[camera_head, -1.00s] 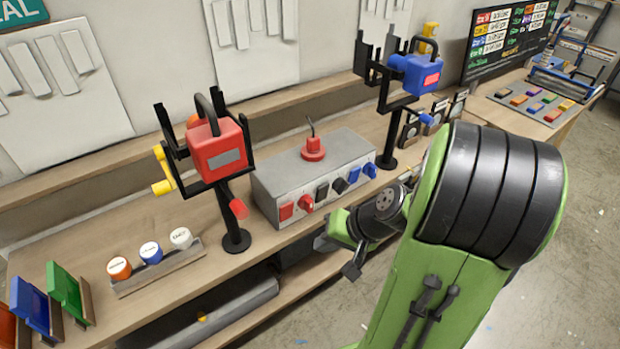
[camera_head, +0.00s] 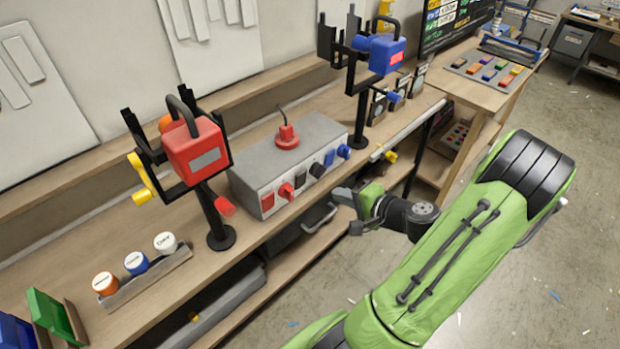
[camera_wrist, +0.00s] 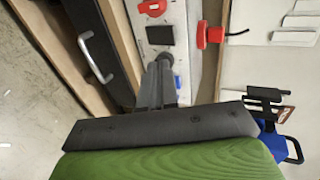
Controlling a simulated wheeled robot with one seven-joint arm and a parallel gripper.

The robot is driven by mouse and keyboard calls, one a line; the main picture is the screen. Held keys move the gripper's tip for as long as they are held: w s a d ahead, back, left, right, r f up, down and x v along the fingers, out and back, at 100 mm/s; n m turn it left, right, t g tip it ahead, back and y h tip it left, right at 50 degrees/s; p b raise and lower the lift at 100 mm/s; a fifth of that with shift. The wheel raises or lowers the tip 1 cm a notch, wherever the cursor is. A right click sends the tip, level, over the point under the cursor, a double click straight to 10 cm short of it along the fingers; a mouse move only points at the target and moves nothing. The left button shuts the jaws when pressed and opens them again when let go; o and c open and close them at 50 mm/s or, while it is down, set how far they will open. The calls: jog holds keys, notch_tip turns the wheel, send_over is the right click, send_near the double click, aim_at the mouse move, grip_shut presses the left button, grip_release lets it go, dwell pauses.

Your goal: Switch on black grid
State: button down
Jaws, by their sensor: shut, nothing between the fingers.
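The grey control box (camera_head: 285,150) stands on the wooden bench with a row of red, black and blue controls on its front. The black square switch (camera_head: 301,181) sits between a red knob (camera_head: 286,191) and a black knob (camera_head: 317,170). In the wrist view the black square switch (camera_wrist: 160,35) shows just beyond my fingertips, with a red knob (camera_wrist: 152,8) above it. My gripper (camera_head: 341,194) is shut and empty, in front of the box and right of the switch. In the wrist view my gripper (camera_wrist: 162,66) points at the box face and hides part of it.
A red device (camera_head: 196,150) on a black stand is left of the box; a blue device (camera_head: 378,52) on another stand is behind right. A red plug (camera_head: 287,137) tops the box. A drawer handle (camera_head: 320,218) sticks out below. Open floor lies right.

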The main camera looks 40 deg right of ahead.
send_near(301, 175)
notch_tip(301, 175, down, 3)
jog(key=w, duration=0.4)
jog(key=shift+w+r+p, duration=0.1)
jog(key=shift+w+p, duration=0.3)
jog(key=shift+w, duration=0.55)
jog(key=shift+r, duration=0.1)
